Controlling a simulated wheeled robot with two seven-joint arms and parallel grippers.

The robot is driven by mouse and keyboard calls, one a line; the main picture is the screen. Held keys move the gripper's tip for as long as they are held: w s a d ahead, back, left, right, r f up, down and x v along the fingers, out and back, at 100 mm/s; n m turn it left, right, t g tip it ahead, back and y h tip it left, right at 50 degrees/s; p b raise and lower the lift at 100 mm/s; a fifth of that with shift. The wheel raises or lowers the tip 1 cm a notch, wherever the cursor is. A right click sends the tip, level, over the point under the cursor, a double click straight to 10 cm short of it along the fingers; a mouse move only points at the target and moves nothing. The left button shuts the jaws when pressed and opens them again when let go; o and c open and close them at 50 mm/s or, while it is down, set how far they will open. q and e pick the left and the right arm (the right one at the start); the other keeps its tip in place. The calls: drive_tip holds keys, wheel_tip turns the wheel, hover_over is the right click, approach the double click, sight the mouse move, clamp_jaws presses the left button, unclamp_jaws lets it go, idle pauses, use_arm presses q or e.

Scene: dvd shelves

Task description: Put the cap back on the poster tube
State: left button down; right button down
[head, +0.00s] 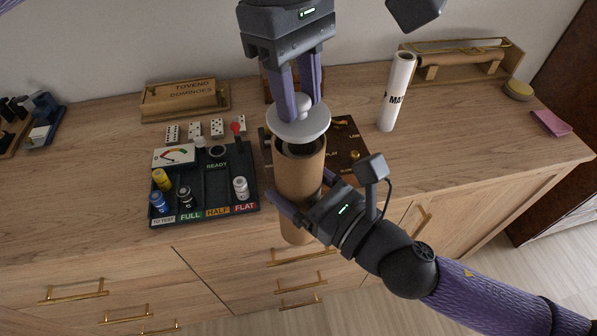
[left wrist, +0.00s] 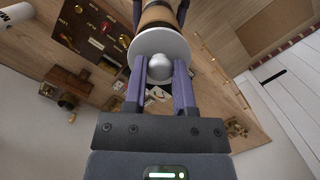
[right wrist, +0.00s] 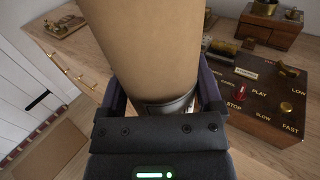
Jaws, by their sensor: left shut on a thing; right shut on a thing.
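The brown cardboard poster tube (head: 299,177) stands upright in front of the cabinet, its open dark top end facing up. My right gripper (head: 312,192) is shut around the tube's side; the tube fills the right wrist view (right wrist: 153,45). The white round cap (head: 298,124) has a knob on top. My left gripper (head: 299,102) is shut on that knob and holds the cap just above the tube's mouth. The cap appears slightly behind the opening in the head view. In the left wrist view the cap (left wrist: 162,50) covers the tube's end, so the gap is hidden.
A black battery tester tray (head: 205,185) lies left of the tube. A brown control panel box (head: 345,150) is close behind and right of it. A rolled white poster (head: 396,92) stands farther right. The wooden top at right is mostly clear.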

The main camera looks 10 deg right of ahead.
idle(0.4)
use_arm(q)
drive_tip(key=shift+f, duration=0.9)
drive_tip(key=shift+f, duration=0.6)
drive_tip(key=shift+c, duration=1.8)
unclamp_jaws()
wheel_tip(320, 180, up, 12)
drive_tip(key=w+a, duration=0.1)
drive_tip(key=shift+w, duration=0.2)
drive_tip(key=shift+f, duration=0.15)
